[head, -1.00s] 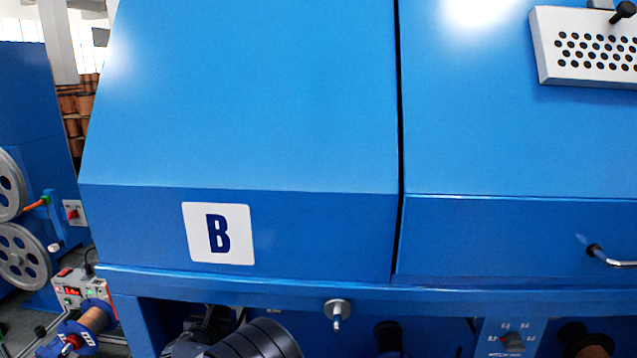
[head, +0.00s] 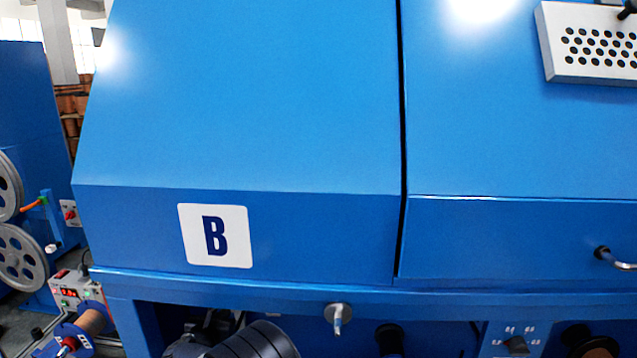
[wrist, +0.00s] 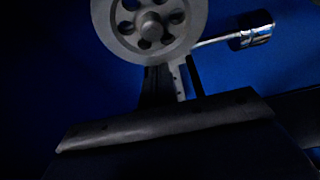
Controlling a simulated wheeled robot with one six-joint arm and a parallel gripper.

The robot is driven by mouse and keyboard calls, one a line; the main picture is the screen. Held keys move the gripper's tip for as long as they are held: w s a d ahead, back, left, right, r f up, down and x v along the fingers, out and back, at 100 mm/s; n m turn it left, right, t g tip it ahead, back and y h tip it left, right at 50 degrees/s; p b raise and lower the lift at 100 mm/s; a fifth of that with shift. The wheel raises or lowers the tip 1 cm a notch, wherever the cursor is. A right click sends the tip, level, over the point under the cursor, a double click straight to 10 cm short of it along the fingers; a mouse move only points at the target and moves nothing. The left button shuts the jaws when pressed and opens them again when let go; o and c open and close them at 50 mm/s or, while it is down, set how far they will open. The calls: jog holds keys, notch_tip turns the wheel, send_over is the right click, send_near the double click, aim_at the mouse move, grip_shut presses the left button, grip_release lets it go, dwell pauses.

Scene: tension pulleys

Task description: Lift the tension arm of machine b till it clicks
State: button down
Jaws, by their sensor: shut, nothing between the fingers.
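Machine B fills the head view with its blue sloped hood (head: 240,110) and a white B plate (head: 215,235). In the dark wrist view, a grey pulley wheel (wrist: 128,18) with round holes and a central hub shows at the top. A thin bright rod runs right from behind it to a chrome cylinder (wrist: 251,30). A pale strip stands below the wheel; whether it belongs to the tension arm I cannot tell. My gripper (wrist: 172,78) shows as dark parts just below the wheel, shut and empty; its exact contact with anything is too dark to tell. It is out of the head view.
A round metal knob (head: 338,314) hangs below the hood's lower edge. A handle (head: 612,258) juts out at right. Another machine with grey wheels (head: 22,258) and a control box (head: 75,288) stands at left.

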notch_tip(320, 180, down, 20)
jog(key=w+b, duration=0.1)
jog(key=b, duration=0.8)
jog(key=f+p+v, duration=0.1)
jog(key=p+v, duration=0.2)
jog(key=v, duration=0.8)
jog(key=shift+s+a+p, duration=0.25)
jog(key=shift+s+p, duration=0.05)
jog(key=shift+p, duration=0.1)
jog(key=shift+w+d, duration=0.1)
